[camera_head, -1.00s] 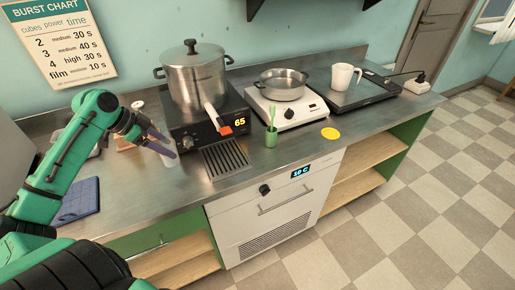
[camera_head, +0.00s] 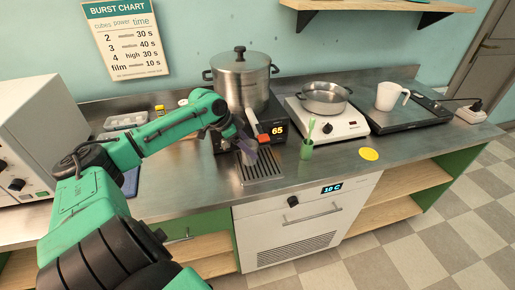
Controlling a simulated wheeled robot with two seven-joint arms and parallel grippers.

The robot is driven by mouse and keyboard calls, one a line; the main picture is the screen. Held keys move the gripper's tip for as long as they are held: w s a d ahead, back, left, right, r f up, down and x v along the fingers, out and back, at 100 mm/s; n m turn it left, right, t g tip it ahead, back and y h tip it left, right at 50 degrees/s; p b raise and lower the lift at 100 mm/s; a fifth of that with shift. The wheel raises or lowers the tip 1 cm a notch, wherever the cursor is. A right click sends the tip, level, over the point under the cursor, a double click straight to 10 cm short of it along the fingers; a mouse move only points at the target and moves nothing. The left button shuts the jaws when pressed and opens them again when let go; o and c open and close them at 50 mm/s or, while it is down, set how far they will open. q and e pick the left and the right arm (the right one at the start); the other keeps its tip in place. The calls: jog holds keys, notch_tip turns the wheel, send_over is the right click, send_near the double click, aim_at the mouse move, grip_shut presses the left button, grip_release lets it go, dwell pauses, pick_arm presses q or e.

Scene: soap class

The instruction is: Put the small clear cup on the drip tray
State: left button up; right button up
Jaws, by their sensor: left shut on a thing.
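My left gripper (camera_head: 246,148) is shut on the small clear cup (camera_head: 249,157), which is pale and hard to make out between the fingers. The gripper and cup are over the back part of the drip tray (camera_head: 262,172), a slatted metal grate on the counter in front of the hot plate with the big pot. I cannot tell whether the cup touches the grate. The purple fingers and the wrist hide part of the cup. My right gripper is not in view.
A large steel pot (camera_head: 241,80) stands on a black heater (camera_head: 279,130) reading 65, right behind the tray. A shallow pan (camera_head: 325,97) sits on a white hot plate. A white mug (camera_head: 389,96) stands farther right.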

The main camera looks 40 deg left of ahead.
aim_at(257, 146)
pick_arm(q)
jog(key=shift+w+d+r, duration=0.1)
jog(key=shift+w+d, duration=0.15)
jog(key=shift+w, duration=0.15)
jog(key=shift+w+d+p, duration=0.45)
jog(key=shift+w+d, duration=0.25)
jog(key=shift+w, duration=0.25)
jog(key=shift+f, duration=0.85)
jog(key=shift+s, duration=0.1)
jog(key=shift+f, duration=0.1)
jog(key=o, duration=1.2)
jog(key=shift+f, duration=0.1)
jog(key=shift+o, duration=0.2)
